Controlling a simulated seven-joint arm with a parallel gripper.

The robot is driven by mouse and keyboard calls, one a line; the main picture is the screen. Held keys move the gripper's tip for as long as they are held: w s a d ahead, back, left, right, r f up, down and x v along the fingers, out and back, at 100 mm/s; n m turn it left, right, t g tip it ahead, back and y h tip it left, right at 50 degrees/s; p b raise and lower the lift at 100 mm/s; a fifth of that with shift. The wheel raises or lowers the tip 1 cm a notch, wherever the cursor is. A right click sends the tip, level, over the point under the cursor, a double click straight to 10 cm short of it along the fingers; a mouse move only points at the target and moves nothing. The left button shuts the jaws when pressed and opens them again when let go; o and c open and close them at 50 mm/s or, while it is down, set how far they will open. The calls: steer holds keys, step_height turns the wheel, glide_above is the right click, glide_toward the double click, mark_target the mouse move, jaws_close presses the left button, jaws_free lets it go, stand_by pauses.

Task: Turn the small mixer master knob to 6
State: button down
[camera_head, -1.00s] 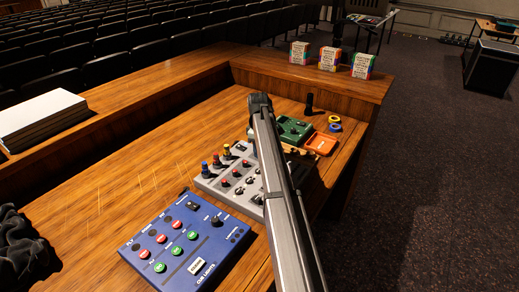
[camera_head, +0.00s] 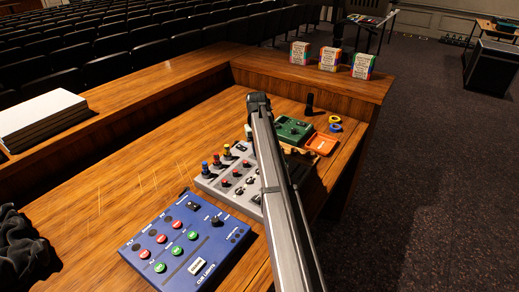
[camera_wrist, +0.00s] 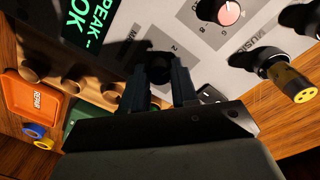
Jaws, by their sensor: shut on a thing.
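The small mixer (camera_head: 212,186) is a grey panel with several knobs, right of the blue panel in the head view. My arm covers its right part there and hides my gripper's fingers. In the wrist view, my gripper (camera_wrist: 160,80) is shut on the dark master knob (camera_wrist: 158,64), with one finger on each side of it. The mixer's pale face (camera_wrist: 200,45) shows a "2" and a partly hidden label starting "MA" near the knob. The knob's pointer and its exact setting cannot be made out.
The blue cue lights panel (camera_head: 185,245) lies front left. A pink knob (camera_wrist: 228,12) and a yellow-ended plug (camera_wrist: 300,85) are close to my gripper. A green box (camera_head: 293,129) and an orange tray (camera_head: 321,144) lie behind my arm. Bare desk is at left.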

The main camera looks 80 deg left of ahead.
steer(key=m, duration=0.5)
steer(key=shift+m, duration=0.3)
steer(key=m, duration=0.4)
steer(key=shift+a, duration=0.1)
steer(key=m, duration=0.5)
steer(key=shift+m+h, duration=0.3)
steer(key=shift+m, duration=0.1)
steer(key=m, duration=0.4)
steer(key=shift+w+m+g, duration=0.1)
steer(key=shift+m+g, duration=0.3)
steer(key=c, duration=0.9)
jaws_free()
steer(key=shift+o, duration=0.2)
